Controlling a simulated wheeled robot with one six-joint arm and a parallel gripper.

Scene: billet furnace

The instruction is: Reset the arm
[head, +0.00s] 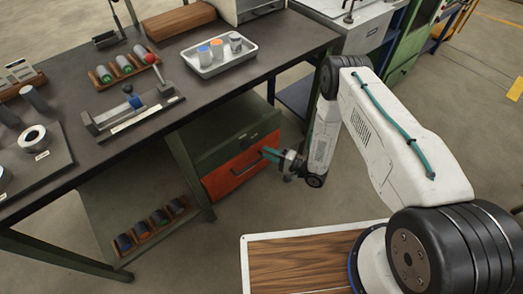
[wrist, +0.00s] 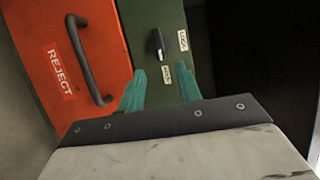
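My white arm (head: 395,140) reaches down beside the workbench in the head view. My gripper (head: 268,152) is in front of the orange-red drawer (head: 225,178) under the bench. In the wrist view my gripper (wrist: 160,88) has its two teal fingers apart, with nothing seen between them. The fingers point toward the drawer front (wrist: 55,40), marked REJECT, and the green cabinet front. The drawer's dark bar handle (wrist: 88,60) is left of the fingers. A black knob (wrist: 156,43) on the green panel (wrist: 150,15) is just beyond them. Contact cannot be told.
The dark workbench top (head: 110,165) carries a white tray (head: 225,65), a fixture with a red-knobbed lever (head: 158,60), and racks of cylinders. A lower shelf (head: 95,200) holds several coloured cylinders. Bench legs flank the cabinet. Floor is clear in front of the drawer.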

